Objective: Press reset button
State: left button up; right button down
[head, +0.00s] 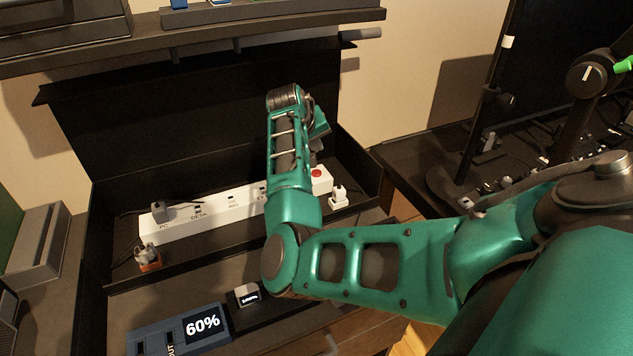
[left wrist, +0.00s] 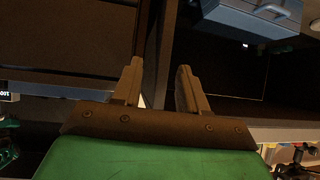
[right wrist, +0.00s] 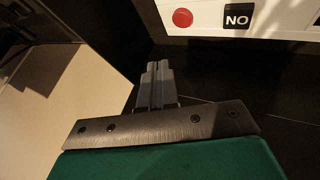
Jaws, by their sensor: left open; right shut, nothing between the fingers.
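A white power strip (head: 228,212) lies in the open black box, with a red round button (head: 316,173) at its right end. In the right wrist view the red button (right wrist: 182,18) sits on the white strip beside a black "NO" label (right wrist: 238,17). My right gripper (right wrist: 158,72) is shut and empty, its tips apart from the button in that picture. In the head view my right arm covers part of the strip, and the fingertips are hidden. My left gripper (left wrist: 158,85) is open and empty, away from the strip, and shows only in its own wrist view.
A white plug (head: 339,196) lies right of the strip, and a plug with an orange base (head: 148,257) lies at left. A device reading 60% (head: 202,325) is in front. A shelf (head: 200,42) overhangs the box. A monitor stand (head: 452,185) is at right.

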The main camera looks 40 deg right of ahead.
aim_at(315, 173)
jog(key=shift+f+b, duration=0.55)
jog(key=shift+f, duration=0.35)
jog(key=shift+f+b, duration=0.35)
jog(key=shift+b, duration=0.15)
jog(key=shift+f, duration=0.9)
pick_arm(q)
jog(key=shift+w+d+f+h, duration=0.2)
jog(key=shift+w+d, duration=0.05)
jog(key=shift+d, duration=0.15)
jog(key=shift+w+d+f+h, duration=0.2)
jog(key=shift+d, duration=0.2)
jog(key=shift+a+f, duration=0.1)
jog(key=shift+f, duration=0.05)
pick_arm(e)
jog(key=shift+f, duration=0.15)
jog(key=shift+f+p, duration=0.25)
jog(key=shift+p, duration=0.05)
pick_arm(q)
jog(key=shift+r, duration=0.25)
